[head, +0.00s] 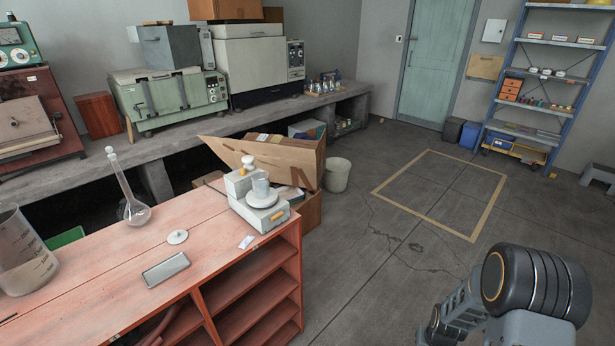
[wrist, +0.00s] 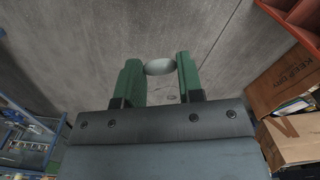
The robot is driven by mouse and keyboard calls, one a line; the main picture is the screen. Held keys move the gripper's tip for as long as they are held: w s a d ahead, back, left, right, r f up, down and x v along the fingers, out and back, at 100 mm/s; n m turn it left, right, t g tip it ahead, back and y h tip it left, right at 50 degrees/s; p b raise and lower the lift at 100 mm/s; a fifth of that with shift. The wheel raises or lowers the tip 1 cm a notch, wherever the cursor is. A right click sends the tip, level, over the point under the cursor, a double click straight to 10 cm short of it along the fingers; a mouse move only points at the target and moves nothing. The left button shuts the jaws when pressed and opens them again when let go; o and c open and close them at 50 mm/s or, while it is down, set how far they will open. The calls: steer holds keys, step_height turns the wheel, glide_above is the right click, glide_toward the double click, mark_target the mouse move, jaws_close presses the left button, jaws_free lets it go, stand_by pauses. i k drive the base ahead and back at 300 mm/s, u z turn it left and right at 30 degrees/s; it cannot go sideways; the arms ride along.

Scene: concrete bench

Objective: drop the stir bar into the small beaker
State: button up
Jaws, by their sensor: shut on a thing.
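The small beaker (head: 260,188) stands upright on the round plate of a white stirrer (head: 246,204) at the back right end of the red bench. Its inside cannot be made out. In the wrist view, my gripper (wrist: 160,68) has its two green fingers closed on a pale, rounded piece, the stir bar (wrist: 160,66). The floor lies behind it in that view, and no beaker shows there. In the head view my arm is at the lower right, off the bench; the fingers and the stir bar are out of that picture.
The red bench (head: 95,285) also bears a large beaker (head: 22,262), a long-necked flask (head: 136,212), a white disc (head: 177,237) and a metal tray (head: 165,269). Cardboard boxes (head: 290,165) and a pale bin (head: 337,175) stand behind it.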

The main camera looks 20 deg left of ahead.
mark_target(263, 194)
steer(key=i, duration=2.65)
steer(key=u, duration=2.4)
